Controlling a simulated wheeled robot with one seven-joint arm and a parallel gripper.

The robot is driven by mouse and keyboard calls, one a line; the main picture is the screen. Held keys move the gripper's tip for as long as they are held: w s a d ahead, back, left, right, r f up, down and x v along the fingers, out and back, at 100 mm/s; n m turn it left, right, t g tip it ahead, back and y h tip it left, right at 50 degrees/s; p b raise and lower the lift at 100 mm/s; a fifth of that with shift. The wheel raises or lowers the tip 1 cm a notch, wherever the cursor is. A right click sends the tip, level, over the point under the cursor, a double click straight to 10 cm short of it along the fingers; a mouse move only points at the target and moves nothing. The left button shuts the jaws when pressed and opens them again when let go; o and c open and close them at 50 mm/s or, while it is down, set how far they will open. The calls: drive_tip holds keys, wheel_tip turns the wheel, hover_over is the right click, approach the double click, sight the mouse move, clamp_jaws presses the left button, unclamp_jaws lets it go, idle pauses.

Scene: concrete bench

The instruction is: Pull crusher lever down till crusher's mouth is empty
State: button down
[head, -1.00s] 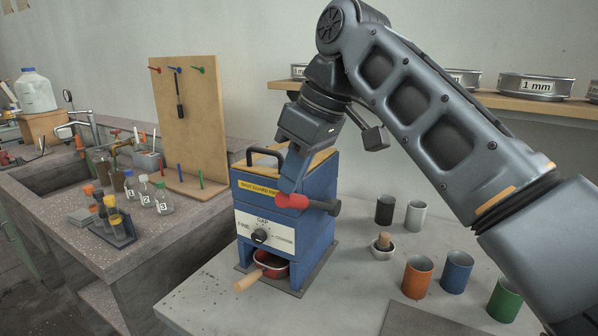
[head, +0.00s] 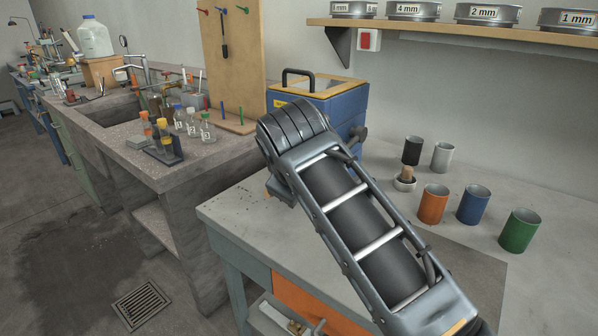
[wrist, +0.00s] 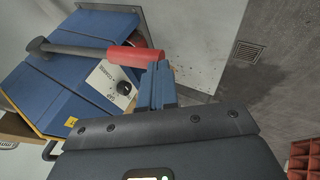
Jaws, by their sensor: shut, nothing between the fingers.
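The blue crusher (head: 340,108) stands on the bench, its front mostly hidden by my arm in the head view. In the wrist view the crusher (wrist: 75,80) shows from close by, with its white dial panel (wrist: 108,85). Its lever has a dark shaft (wrist: 80,49) and a red grip (wrist: 135,57). My gripper (wrist: 158,68) is shut and empty at the free end of the red grip; I cannot tell whether they touch. In the head view the gripper is hidden behind my arm. The inside of the crusher's mouth does not show.
Orange (head: 432,204), blue (head: 473,205) and green (head: 519,231) cups, with black and white ones, stand right of the crusher. Sieves sit on the wall shelf (head: 450,29). A sink counter is left across a gap.

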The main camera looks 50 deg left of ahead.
drive_tip(key=shift+d+f, duration=0.15)
drive_tip(key=shift+f, duration=1.35)
drive_tip(key=a+p+v, duration=0.1)
drive_tip(key=p+v, duration=0.2)
drive_tip(key=v, duration=1.2)
drive_tip(key=shift+a+r, duration=0.2)
drive_tip(key=shift+r, duration=0.15)
